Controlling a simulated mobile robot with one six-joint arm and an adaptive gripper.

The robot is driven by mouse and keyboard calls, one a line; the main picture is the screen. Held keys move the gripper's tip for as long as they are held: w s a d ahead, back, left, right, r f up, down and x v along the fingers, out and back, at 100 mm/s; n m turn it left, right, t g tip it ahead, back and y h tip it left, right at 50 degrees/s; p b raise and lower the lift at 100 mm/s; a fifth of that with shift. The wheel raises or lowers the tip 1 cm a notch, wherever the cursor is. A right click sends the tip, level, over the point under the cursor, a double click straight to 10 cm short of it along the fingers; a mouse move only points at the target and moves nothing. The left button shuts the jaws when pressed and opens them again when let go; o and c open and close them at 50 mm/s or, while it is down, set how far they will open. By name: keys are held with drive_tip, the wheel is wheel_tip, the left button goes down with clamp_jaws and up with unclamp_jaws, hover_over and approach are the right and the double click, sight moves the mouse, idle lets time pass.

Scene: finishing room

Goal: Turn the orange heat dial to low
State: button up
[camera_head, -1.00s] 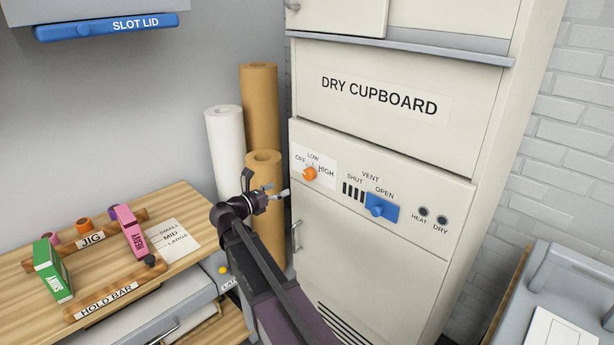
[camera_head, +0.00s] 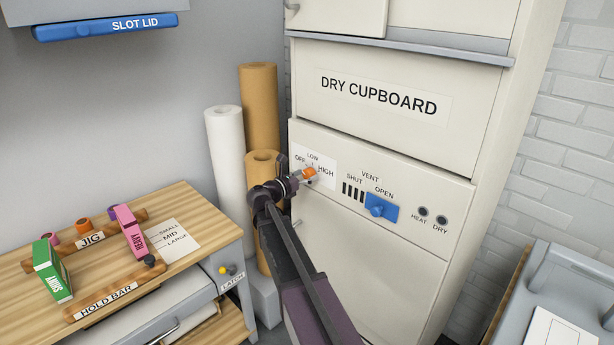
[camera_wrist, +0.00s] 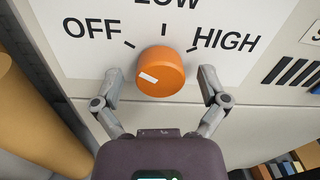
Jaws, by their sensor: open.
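The orange heat dial (camera_head: 310,173) sits on the white scale plate (camera_head: 327,180) of the dry cupboard's panel. In the wrist view the dial (camera_wrist: 162,72) is large and central, with a white mark on the left part of its face. The word OFF is to its left, LOW above and HIGH to its right, each with a black tick. My gripper (camera_wrist: 160,76) is open, with one finger on each side of the dial and a visible gap to it. In the head view my gripper (camera_head: 302,177) is at the dial and partly covers it.
The blue vent slider (camera_head: 382,208) and two round indicators labelled HEAT and DRY are right of the dial. Paper rolls (camera_head: 225,155) stand left of the cupboard. A wooden bench (camera_head: 205,215) with a jig is at the lower left.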

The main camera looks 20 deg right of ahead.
drive_tip(key=shift+w+d, duration=0.1)
drive_tip(key=shift+d, duration=0.1)
drive_tip(key=c, duration=1.1)
drive_tip(key=shift+c, duration=0.2)
drive_tip(key=shift+m, duration=0.4)
drive_tip(key=m, duration=1)
drive_tip(key=shift+m, duration=0.4)
